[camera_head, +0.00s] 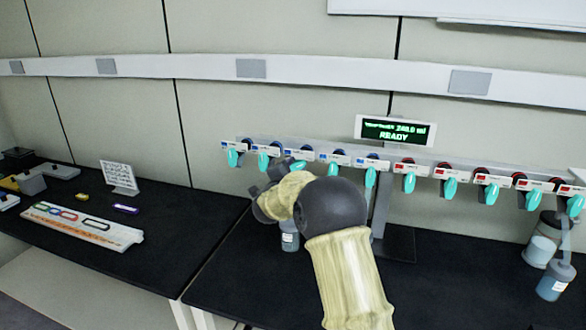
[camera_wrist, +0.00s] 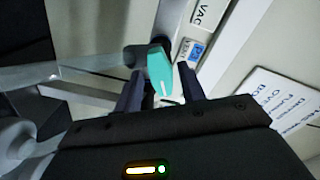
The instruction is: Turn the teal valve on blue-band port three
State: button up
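A row of ports with teal valves runs along a rail at the back in the head view. The left ports have blue bands. The teal valve on blue-band port three (camera_head: 298,166), third from the left, is partly hidden behind my gripper (camera_head: 276,173). In the wrist view, one teal valve (camera_wrist: 160,68) lies between the two dark fingers of my gripper (camera_wrist: 161,84). The fingers are apart, one on each side of the valve, with narrow gaps showing. A blue label (camera_wrist: 197,50) is beside that valve; its number is too blurred to read.
Neighbouring teal valves (camera_head: 263,162) hang close beside my gripper. Red-band ports (camera_head: 450,188) continue right. A flask (camera_head: 290,238) is below the rail, by my arm. A display reading READY (camera_head: 394,131) stands above. A small sign (camera_head: 119,176) stands on the left bench.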

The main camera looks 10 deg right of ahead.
grip_shut()
